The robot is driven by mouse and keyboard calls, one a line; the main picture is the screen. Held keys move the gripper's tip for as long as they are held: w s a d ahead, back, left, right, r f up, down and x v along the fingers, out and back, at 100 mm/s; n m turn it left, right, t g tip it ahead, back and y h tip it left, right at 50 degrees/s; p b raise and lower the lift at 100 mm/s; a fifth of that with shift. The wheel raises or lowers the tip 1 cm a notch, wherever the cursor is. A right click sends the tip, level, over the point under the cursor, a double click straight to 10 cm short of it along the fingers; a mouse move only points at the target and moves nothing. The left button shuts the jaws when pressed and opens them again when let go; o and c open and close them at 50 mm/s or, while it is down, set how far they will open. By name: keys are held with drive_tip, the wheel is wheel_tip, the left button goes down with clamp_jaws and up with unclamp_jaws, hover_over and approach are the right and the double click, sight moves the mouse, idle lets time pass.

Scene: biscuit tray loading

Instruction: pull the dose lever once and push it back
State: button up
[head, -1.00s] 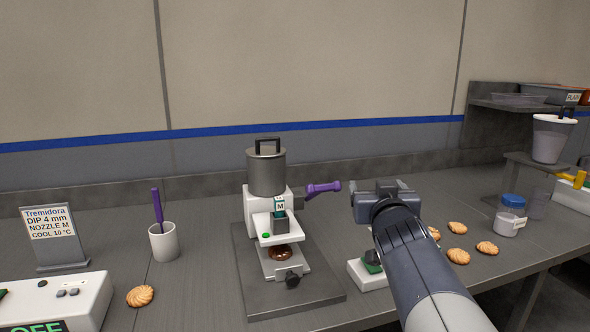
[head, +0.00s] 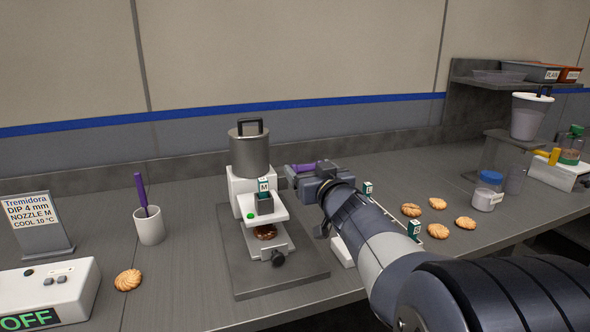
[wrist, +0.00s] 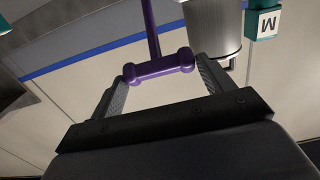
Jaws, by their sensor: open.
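The dosing machine (head: 242,185) stands on a dark base plate, with a metal hopper (head: 249,152) on top and a green light on its front. Its purple dose lever (head: 303,167) points right and is mostly hidden by my gripper in the head view. In the wrist view the lever's purple crossbar handle (wrist: 158,67) lies between my fingertips, its stem running up. My gripper (head: 296,176) is open around the handle; it also shows in the wrist view (wrist: 160,78). A chocolate-coated biscuit (head: 265,232) sits under the nozzle.
A white nozzle holder (head: 342,250) stands right of the machine, partly behind my arm. Several biscuits (head: 437,204) lie farther right, near a blue-lidded jar (head: 487,191). A cup (head: 149,226) and an OFF control box (head: 55,290) are left.

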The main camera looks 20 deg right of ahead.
drive_tip(key=shift+w, duration=1.25)
drive_tip(key=shift+c, duration=0.3)
drive_tip(key=c, duration=1.3)
drive_tip(key=shift+r, duration=0.1)
drive_tip(key=shift+c, duration=0.2)
drive_tip(key=shift+r+p, duration=0.1)
drive_tip(key=shift+p, duration=0.25)
